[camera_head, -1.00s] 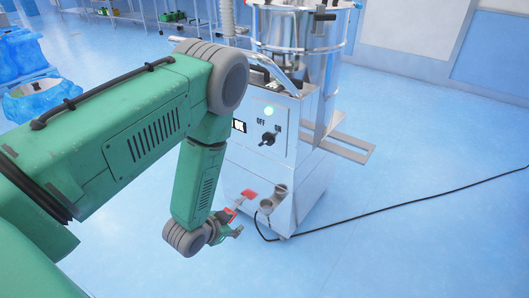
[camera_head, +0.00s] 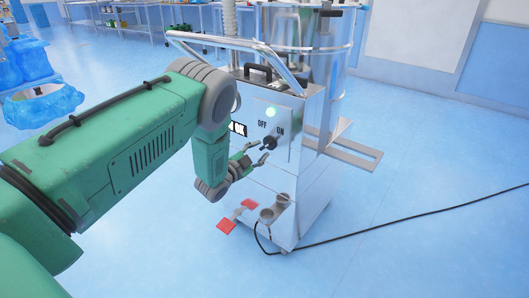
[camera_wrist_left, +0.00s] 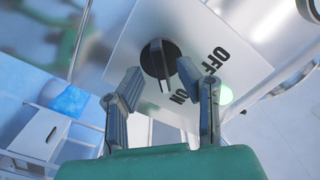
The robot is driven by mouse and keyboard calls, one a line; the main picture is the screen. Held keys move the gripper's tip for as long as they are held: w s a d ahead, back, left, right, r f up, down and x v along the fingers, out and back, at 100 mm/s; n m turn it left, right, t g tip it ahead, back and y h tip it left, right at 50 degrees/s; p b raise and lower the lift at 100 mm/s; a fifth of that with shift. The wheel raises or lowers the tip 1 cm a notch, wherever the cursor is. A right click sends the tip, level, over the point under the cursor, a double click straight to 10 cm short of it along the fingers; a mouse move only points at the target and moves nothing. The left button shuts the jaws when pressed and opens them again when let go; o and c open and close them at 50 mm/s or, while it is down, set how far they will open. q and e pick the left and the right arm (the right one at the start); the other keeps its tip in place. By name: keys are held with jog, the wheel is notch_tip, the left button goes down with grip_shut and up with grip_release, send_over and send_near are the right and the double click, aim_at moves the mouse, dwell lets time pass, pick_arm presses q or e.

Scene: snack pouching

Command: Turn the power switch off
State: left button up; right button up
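The power switch is a black rotary knob (camera_head: 269,143) on the front panel of a steel machine (camera_head: 292,120), below the OFF and ON labels. In the left wrist view the knob (camera_wrist_left: 160,58) sits between my fingertips, and its bar points towards the ON label. My left gripper (camera_head: 263,151) is open at the panel, with one finger on each side of the knob. The left wrist view also shows the open gripper (camera_wrist_left: 159,74); I cannot tell whether the fingers touch the knob. My right gripper is not in view.
A green light (camera_head: 271,112) glows above the knob. A steel handle bar (camera_head: 240,45) spans the machine's top. Red pedals (camera_head: 227,225) lie low in front. A black cable (camera_head: 400,218) runs right across the floor. Blue bags (camera_head: 42,105) stand at the left.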

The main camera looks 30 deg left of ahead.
pick_arm(q)
jog(key=shift+w+f, duration=0.1)
jog(key=shift+w, duration=0.95)
jog(key=shift+w+d+b, duration=0.2)
jog(key=shift+w+b, duration=0.1)
jog(key=shift+w, duration=0.05)
grip_shut()
